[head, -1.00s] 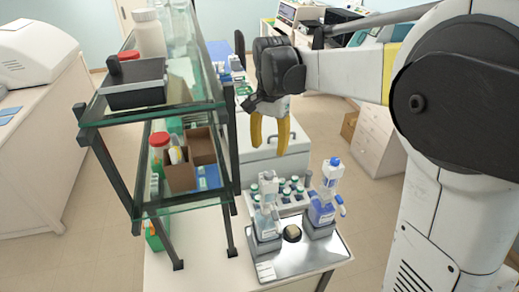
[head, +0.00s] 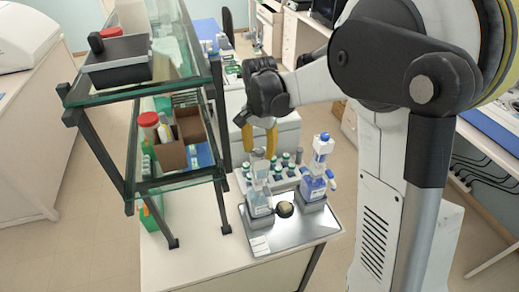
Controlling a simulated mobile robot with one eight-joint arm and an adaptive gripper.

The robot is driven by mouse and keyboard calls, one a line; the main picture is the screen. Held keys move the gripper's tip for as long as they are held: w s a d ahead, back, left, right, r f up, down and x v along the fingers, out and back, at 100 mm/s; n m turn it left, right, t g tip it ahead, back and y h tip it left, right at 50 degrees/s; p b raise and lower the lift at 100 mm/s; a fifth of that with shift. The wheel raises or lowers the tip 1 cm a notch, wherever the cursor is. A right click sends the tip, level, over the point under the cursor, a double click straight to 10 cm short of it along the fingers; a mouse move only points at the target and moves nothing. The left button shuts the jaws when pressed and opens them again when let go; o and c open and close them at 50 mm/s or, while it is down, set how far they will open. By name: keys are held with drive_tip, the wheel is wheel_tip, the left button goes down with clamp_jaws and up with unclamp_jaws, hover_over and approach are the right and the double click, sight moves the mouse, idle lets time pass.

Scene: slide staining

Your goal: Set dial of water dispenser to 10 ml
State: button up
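Two bottle-top dispensers stand upright on a metal tray (head: 285,232). The left dispenser (head: 259,203) holds pale, clear-looking liquid. The right dispenser (head: 313,188) holds blue liquid and has a blue cap. Their labels and dials are too small to read, so I cannot tell by label which holds water. My gripper (head: 259,150) points down with its yellow fingers apart and nothing visible held. Its fingertips are at the top of the left dispenser in the picture; I cannot tell whether they touch it.
A round tan-topped object (head: 284,209) sits between the dispensers. A rack of several capped bottles (head: 284,171) stands behind them. A glass shelf unit (head: 150,188) with boxes and bottles rises close on the left. The bench front (head: 200,258) is clear.

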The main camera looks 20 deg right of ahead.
clamp_jaws()
drive_tip(key=shift+n, duration=0.3)
drive_tip(key=n+b, duration=0.2)
drive_tip(key=n, duration=0.1)
drive_tip(key=shift+f, duration=0.1)
drive_tip(key=shift+n+b, duration=0.75)
drive_tip(key=shift+n, duration=1.95)
drive_tip(key=shift+o, duration=1.5)
unclamp_jaws()
